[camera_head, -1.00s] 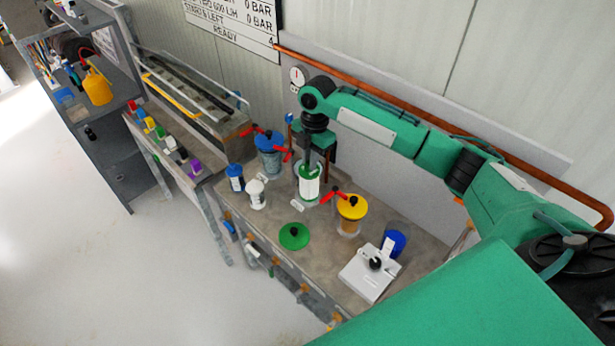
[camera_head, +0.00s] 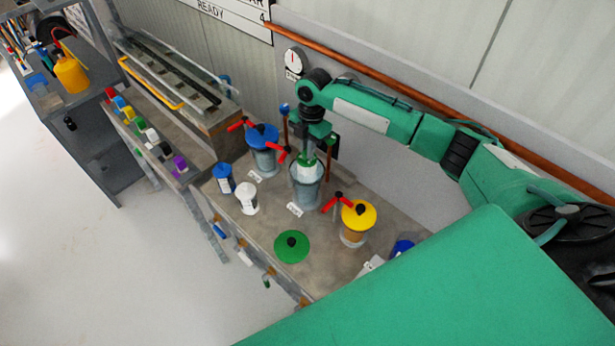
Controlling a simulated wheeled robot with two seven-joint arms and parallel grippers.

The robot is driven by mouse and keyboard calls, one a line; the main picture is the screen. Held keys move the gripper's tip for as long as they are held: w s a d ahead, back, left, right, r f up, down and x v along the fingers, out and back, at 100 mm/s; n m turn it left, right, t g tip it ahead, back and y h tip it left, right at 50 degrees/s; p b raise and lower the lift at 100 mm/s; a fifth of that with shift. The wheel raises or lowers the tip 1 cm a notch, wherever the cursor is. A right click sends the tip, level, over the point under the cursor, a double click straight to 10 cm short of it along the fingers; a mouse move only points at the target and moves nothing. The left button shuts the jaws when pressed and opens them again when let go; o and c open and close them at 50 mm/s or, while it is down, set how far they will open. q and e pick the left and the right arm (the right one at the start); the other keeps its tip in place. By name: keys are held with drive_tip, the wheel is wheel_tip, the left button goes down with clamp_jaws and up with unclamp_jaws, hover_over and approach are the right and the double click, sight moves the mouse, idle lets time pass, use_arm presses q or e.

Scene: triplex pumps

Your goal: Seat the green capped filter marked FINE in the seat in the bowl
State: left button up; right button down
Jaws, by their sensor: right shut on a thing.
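The green capped filter (camera_head: 306,170) is under my right gripper (camera_head: 307,154), which is shut on it near the green cap. The filter's white body is mostly hidden inside the clear grey bowl (camera_head: 306,193) on the bench. Only the upper part of the filter shows near the bowl's rim. The seat inside the bowl is hidden, so I cannot tell whether the filter touches it. The FINE mark cannot be read. My left gripper is not in view.
A blue-lidded bowl (camera_head: 263,140) and a yellow-lidded bowl (camera_head: 357,217) with red handles flank this bowl. Blue (camera_head: 223,178) and white (camera_head: 246,198) filters stand left. A green lid (camera_head: 292,247) lies in front. A copper pipe (camera_head: 400,84) runs along the wall behind.

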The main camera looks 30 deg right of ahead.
sight(308, 161)
wheel_tip(308, 161, down, 3)
drive_tip(key=shift+s+a+f+b, duration=0.1)
drive_tip(key=shift+f+b, duration=0.05)
drive_tip(key=shift+b, duration=0.95)
drive_tip(key=shift+s+f+b, duration=0.1)
drive_tip(key=shift+f+b, duration=0.65)
drive_tip(key=shift+f, duration=0.35)
drive_tip(key=shift+f+b, duration=0.15)
drive_tip(key=shift+b, duration=0.15)
drive_tip(key=shift+f+b, duration=0.3)
drive_tip(key=shift+b, duration=0.05)
wheel_tip(308, 161, down, 3)
drive_tip(key=b, duration=0.2)
drive_tip(key=shift+b, duration=0.4)
drive_tip(key=shift+f, duration=0.2)
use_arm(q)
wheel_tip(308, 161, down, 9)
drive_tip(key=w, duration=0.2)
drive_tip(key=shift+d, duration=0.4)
use_arm(e)
drive_tip(key=shift+r, duration=0.15)
